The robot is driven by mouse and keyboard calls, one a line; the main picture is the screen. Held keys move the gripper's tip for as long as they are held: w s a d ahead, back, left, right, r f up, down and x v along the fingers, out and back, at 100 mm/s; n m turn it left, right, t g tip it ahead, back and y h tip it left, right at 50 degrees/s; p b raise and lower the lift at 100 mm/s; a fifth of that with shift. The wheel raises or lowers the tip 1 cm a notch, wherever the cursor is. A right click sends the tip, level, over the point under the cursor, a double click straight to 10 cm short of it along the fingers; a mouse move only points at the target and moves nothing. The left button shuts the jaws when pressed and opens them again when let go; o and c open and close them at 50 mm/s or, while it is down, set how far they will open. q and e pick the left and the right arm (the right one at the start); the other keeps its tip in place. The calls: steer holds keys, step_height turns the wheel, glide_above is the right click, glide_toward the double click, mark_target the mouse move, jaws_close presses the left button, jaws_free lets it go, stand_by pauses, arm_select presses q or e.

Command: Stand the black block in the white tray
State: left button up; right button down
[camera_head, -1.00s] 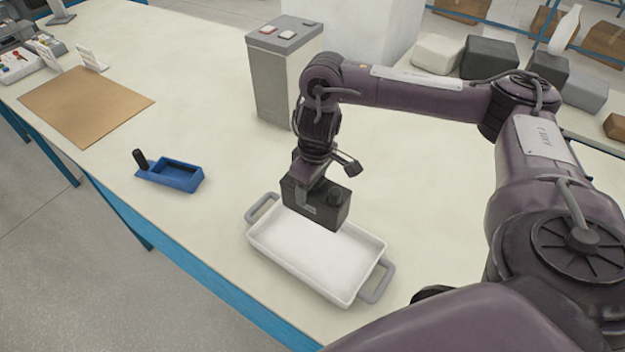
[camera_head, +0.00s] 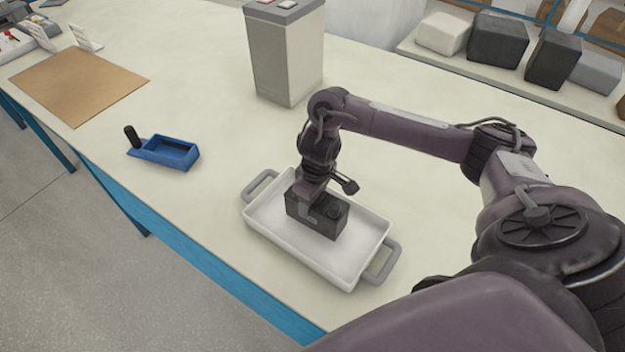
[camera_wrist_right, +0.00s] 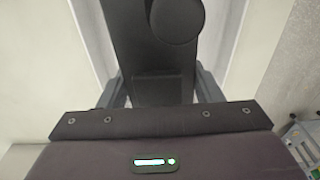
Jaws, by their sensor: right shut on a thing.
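The black block (camera_head: 327,217) is a dark box with a round knob on top. It is upright inside the white tray (camera_head: 278,243), within its walls in the head view; I cannot tell whether its underside touches the tray floor. My right gripper (camera_head: 306,195) is shut on the block near its left end. In the right wrist view the block (camera_wrist_right: 150,60) runs between my gripper's fingers (camera_wrist_right: 160,90), with white tray surfaces on both sides. The tray has a grey handle at each end. My left gripper is not in view.
A blue holder (camera_head: 170,153) with a black upright handle stands to the left. A tall grey box (camera_head: 285,55) stands behind the tray. A brown mat (camera_head: 78,85) lies far left. Several grey and black blocks sit on a shelf at the back right.

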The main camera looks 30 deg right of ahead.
steer(key=shift+f, duration=0.55)
steer(key=shift+w+f, duration=0.1)
steer(key=shift+f, duration=0.7)
steer(key=shift+f, duration=0.15)
steer(key=shift+c, duration=2.1)
jaws_free()
